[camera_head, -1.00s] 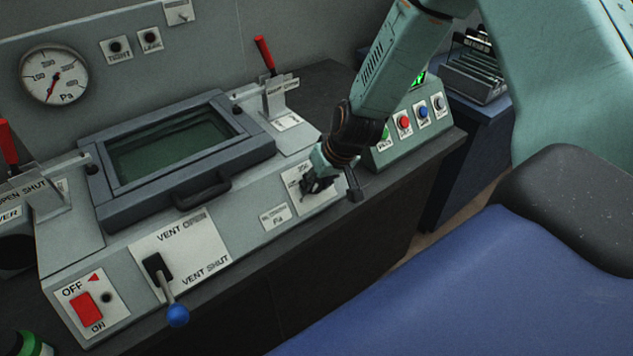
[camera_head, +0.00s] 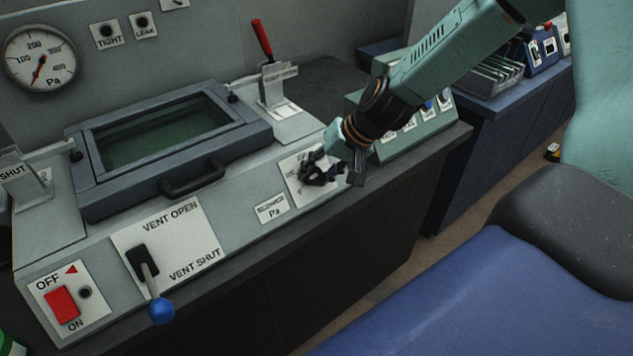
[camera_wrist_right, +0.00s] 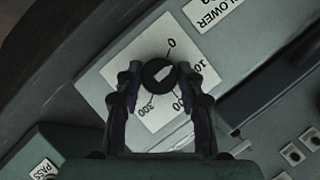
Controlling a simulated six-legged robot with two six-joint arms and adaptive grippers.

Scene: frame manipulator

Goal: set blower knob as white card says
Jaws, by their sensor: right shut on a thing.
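The blower knob (camera_wrist_right: 160,74) is a black round knob on a white dial plate marked from 0 to 300. It has a pale pointer, which seems to slant toward the upper right of the wrist view, near the 0 side; its exact reading is unclear. My right gripper (camera_wrist_right: 158,82) is shut on the knob, one finger on each side. In the head view my right gripper (camera_head: 322,172) covers the knob and much of its plate (camera_head: 297,181). My left gripper is out of view.
A round Pa gauge (camera_head: 39,58) is on the back wall. A lidded window (camera_head: 165,145) with a handle, a blue-tipped vent lever (camera_head: 161,310) and a red switch (camera_head: 62,303) lie to the left. A button box (camera_head: 432,120) stands close behind my right wrist.

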